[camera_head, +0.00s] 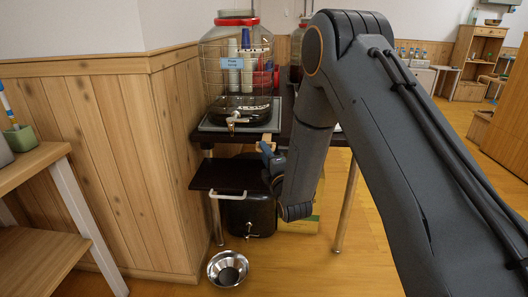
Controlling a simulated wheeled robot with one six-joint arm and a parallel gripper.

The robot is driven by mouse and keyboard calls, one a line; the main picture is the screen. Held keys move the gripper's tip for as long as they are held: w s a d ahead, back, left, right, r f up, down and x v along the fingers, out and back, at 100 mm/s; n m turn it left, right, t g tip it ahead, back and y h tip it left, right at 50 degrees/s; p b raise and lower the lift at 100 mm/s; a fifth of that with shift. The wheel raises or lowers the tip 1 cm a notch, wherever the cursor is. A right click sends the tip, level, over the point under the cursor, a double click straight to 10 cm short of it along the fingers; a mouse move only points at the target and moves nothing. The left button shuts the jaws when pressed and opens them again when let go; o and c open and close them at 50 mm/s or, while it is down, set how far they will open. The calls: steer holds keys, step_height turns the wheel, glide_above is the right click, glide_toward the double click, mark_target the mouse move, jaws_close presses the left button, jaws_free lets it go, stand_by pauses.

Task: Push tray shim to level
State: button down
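A large glass jar (236,60) with a red rim, a wire cage and a blue label stands on a grey tray (212,127) on a dark table. Dark contents lie low in the jar, and a metal tap (232,121) is at its front. A small tan wooden piece (267,142), perhaps the shim, shows at the table's front edge, right of the tap. My gripper (268,152) is just below it, close or touching; I cannot tell which. My arm hides part of the gripper and the table's right side.
A dark shelf (215,177) with a white handle juts out below the table. A dark container (250,217) with a tap is under it. A steel bowl (228,268) sits on the floor. A wood-panelled wall (150,150) closes the left. Another jar (296,73) is partly hidden.

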mark_target(266, 140)
steer(key=w, duration=0.2)
steer(key=w+b, duration=0.1)
steer(key=w, duration=0.1)
steer(key=w+b, duration=0.1)
steer(key=w, duration=0.1)
steer(key=shift+d+r, duration=0.1)
steer(key=shift+r, duration=0.25)
steer(key=shift+w+r, duration=0.25)
steer(key=c, duration=1.8)
jaws_free()
steer(key=shift+f, duration=0.15)
steer(key=shift+s+f, duration=0.1)
steer(key=shift+f, duration=0.1)
steer(key=shift+p+v, duration=0.45)
steer(key=shift+v, duration=3.4)
steer(key=shift+f, duration=0.1)
